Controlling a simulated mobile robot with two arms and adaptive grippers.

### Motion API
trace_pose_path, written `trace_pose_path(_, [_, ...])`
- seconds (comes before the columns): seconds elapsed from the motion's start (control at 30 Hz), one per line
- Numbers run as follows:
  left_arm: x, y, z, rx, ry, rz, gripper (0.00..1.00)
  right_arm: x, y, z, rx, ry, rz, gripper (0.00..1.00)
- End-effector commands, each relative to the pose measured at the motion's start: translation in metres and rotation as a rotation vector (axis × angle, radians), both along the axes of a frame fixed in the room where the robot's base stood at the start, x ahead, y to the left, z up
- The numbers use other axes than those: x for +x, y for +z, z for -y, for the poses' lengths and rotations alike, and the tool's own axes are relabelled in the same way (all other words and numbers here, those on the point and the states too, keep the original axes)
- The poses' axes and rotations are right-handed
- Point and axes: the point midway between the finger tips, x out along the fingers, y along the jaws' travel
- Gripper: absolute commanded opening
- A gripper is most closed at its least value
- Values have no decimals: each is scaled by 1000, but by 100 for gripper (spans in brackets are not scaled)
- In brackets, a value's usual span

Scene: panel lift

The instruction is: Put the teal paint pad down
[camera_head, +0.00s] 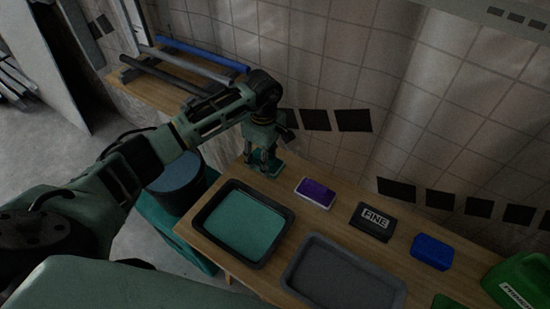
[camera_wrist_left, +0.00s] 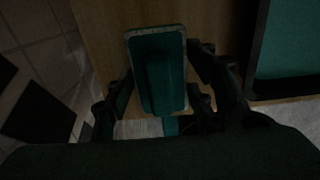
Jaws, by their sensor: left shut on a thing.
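The teal paint pad (camera_head: 268,166) is at the back left of the wooden table, behind the teal paint tray. My left gripper (camera_head: 262,158) comes down on it from above and is shut on its handle. In the left wrist view the teal paint pad (camera_wrist_left: 158,72) shows its raised handle between the fingers of my left gripper (camera_wrist_left: 165,95). The pad looks flat and very near the table top; I cannot tell whether it touches. My right gripper is not in view.
A black tray of teal paint (camera_head: 240,221) stands in front of the pad. A purple pad (camera_head: 315,193), a black block marked FINE (camera_head: 372,221), a blue block (camera_head: 432,252) and a grey tray (camera_head: 340,275) lie to the right. The tiled wall (camera_head: 330,80) is close behind.

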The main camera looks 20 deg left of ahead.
Motion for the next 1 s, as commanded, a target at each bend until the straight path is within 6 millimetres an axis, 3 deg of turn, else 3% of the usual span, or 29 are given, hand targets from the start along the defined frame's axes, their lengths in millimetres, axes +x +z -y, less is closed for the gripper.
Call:
trace_pose_path(0.1, [1, -13, 0, 0, 1, 2, 29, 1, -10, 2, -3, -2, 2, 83])
trace_pose_path(0.67, [1, -21, 0, 1, 2, 2, 29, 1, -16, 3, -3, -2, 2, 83])
trace_pose_path(0.7, [1, -20, 0, 1, 2, 2, 53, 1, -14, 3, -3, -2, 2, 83])
trace_pose_path(0.9, [1, -19, 0, 1, 2, 2, 69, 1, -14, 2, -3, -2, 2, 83])
trace_pose_path(1.0, [0, -19, 0, 1, 2, 2, 69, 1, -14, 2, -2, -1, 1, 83])
